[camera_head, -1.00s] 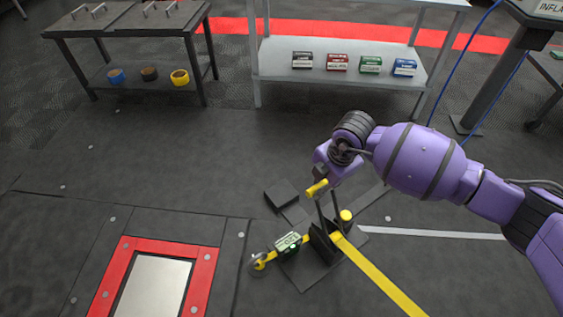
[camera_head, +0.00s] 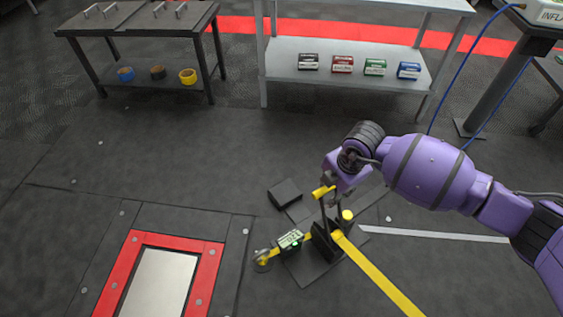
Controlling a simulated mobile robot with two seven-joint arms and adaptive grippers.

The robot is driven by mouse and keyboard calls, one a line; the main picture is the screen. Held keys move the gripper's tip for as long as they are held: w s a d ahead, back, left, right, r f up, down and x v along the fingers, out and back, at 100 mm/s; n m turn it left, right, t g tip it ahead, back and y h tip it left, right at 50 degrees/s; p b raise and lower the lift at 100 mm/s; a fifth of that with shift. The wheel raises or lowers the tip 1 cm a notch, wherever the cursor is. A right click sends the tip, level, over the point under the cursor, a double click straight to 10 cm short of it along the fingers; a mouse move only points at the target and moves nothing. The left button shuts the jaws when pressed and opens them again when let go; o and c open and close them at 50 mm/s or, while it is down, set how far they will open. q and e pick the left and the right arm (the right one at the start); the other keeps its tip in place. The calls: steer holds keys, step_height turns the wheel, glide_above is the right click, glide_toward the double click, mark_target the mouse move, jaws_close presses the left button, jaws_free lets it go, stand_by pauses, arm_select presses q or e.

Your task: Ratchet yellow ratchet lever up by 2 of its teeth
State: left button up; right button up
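The ratchet (camera_head: 325,238) sits on a dark floor plate, with a lever that stands up from it and ends in a yellow handle (camera_head: 323,192). A yellow strap (camera_head: 378,275) runs from the ratchet to the lower right. A small display unit (camera_head: 290,240) with green lights sits on the strap's left part, near a hook and floor ring (camera_head: 262,262). My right gripper (camera_head: 336,196) is at the lever's upper end, just right of the yellow handle. Its fingers are small and overlap the lever, so their opening and any contact are unclear. My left gripper is out of view.
A red-framed metal plate (camera_head: 205,278) lies in the floor at the lower left. A dark block (camera_head: 285,193) lies behind the ratchet. A shelf table (camera_head: 350,95) with several small boxes and a dark bench (camera_head: 140,72) with tape rolls stand behind. Floor between is clear.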

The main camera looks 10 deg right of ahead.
steer(key=v, duration=1.2)
